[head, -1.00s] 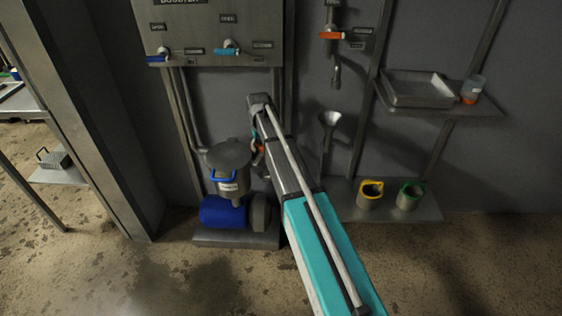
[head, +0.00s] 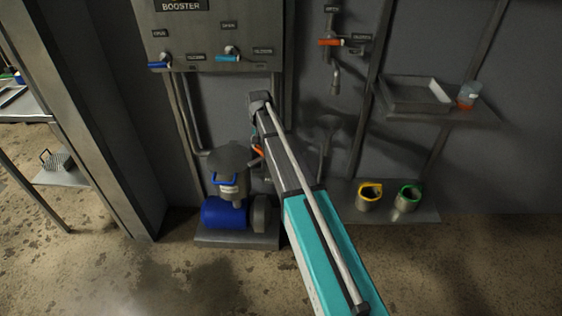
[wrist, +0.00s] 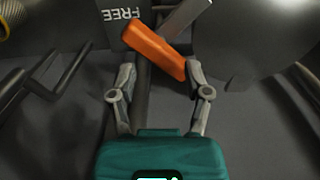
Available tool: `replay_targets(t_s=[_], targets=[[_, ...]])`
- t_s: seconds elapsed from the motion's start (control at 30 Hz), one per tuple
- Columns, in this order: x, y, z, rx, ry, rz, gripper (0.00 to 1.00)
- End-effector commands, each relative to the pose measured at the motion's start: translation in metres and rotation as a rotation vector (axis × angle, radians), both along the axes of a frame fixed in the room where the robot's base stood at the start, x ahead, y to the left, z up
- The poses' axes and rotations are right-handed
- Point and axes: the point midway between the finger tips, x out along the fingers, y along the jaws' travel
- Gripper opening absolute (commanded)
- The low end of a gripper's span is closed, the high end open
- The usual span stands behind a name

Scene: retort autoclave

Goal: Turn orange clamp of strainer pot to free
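The strainer pot (head: 228,186) is a grey metal pot with a wide lid and a blue handle, low against the wall left of my arm. Its orange clamp (head: 258,151) shows in part beside the pot, next to my arm. In the wrist view the orange clamp (wrist: 155,51) is a slanted bar, higher at the left, below a dark "FREE" plate (wrist: 122,15). My gripper (wrist: 160,73) is open, its fingers apart around the clamp's lower end. The right fingertip is close to that end; contact cannot be told. My arm hides most of the gripper in the head view.
A blue motor (head: 224,213) sits under the pot on a low plinth. A booster panel (head: 208,45) with blue handles hangs above. To the right are a tap with an orange lever (head: 331,42), a shelf tray (head: 415,95) and yellow and green-rimmed cups.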

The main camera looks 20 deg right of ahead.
Motion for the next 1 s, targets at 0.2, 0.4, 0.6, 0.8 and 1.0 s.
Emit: replay_targets(t_s=[0.2, 0.4, 0.6, 0.8, 1.0], targets=[[0.0, 0.0, 0.022, 0.0, 0.0, 0.001, 0.63], [0.0, 0.0, 0.039, 0.0, 0.0, 0.002, 0.63], [0.0, 0.0, 0.055, 0.0, 0.0, 0.002, 0.63], [0.0, 0.0, 0.071, 0.0, 0.0, 0.002, 0.63], [0.0, 0.0, 0.087, 0.0, 0.0, 0.002, 0.63]])
